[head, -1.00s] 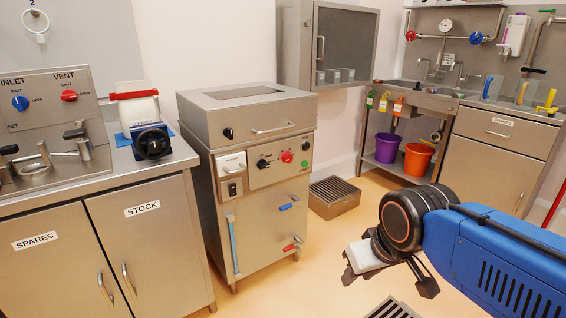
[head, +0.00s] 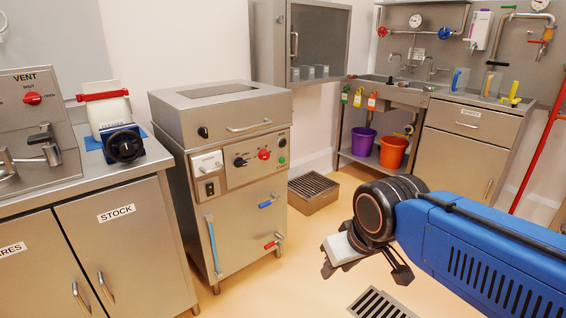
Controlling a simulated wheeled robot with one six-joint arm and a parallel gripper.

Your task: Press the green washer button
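The washer (head: 238,216) is a steel cabinet left of the middle, with a lid on top and a control panel on its upper front. The small green button (head: 282,160) sits at the right end of that panel, below and right of a red knob (head: 264,154). My gripper (head: 364,264) is to the right and nearer to me, apart from the washer, over the floor. Its dark fingers are spread, with a pale block-like part by the left one. I cannot tell whether that part is held or belongs to the gripper.
A steel counter (head: 110,187) with a white, red-topped container (head: 106,108) stands left of the washer. A floor grate box (head: 313,194) is right of it. Purple (head: 363,142) and orange (head: 393,152) buckets sit under the sink. Open floor lies between my gripper and the washer.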

